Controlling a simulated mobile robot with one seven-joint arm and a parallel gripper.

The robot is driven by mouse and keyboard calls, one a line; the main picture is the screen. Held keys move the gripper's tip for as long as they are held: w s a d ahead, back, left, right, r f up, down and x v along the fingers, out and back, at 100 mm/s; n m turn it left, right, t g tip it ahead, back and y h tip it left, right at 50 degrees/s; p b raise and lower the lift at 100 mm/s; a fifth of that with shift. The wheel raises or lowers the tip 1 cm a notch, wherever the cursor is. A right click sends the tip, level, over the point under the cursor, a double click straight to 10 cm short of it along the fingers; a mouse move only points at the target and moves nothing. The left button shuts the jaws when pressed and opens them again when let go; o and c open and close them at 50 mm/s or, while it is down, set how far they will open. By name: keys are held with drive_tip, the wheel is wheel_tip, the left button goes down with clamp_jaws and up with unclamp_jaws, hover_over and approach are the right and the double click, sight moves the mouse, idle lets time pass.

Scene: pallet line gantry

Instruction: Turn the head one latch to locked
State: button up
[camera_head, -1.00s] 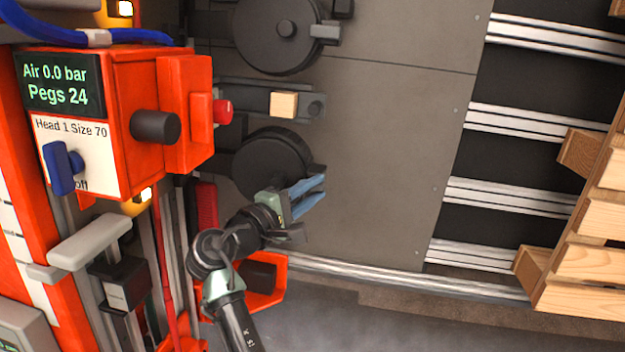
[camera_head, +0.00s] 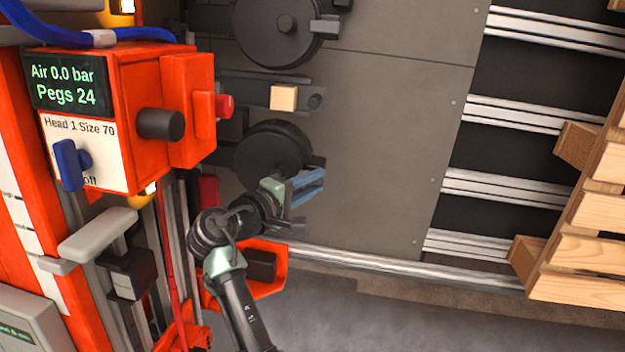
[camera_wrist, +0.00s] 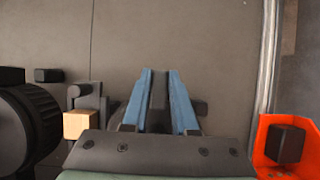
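The control box (camera_head: 85,150) at left carries a label reading "Head 1 Size 70" and a blue knob (camera_head: 72,164). A dark round head (camera_head: 272,148) sits low on the grey wall panel; I cannot tell which head is head one. My gripper (camera_head: 318,183) is at this head's lower right edge, its blue fingers pointing right. In the wrist view the two blue fingers (camera_wrist: 160,85) lie nearly parallel, with a dark narrow bar (camera_wrist: 158,103) between them. I cannot tell whether this is the latch or whether the fingers press on it. My gripper partly hides that edge.
A second dark round head (camera_head: 280,28) is above. Between the heads is a dark arm with a wooden block (camera_head: 284,97). An orange bracket with a black block (camera_head: 262,264) is below my gripper. A wooden pallet (camera_head: 580,240) stands at right. The middle panel is clear.

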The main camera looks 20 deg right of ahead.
drive_tip(key=o, duration=0.4)
drive_tip(key=p+v, duration=0.2)
drive_tip(key=v, duration=1.1)
drive_tip(key=shift+p, duration=0.35)
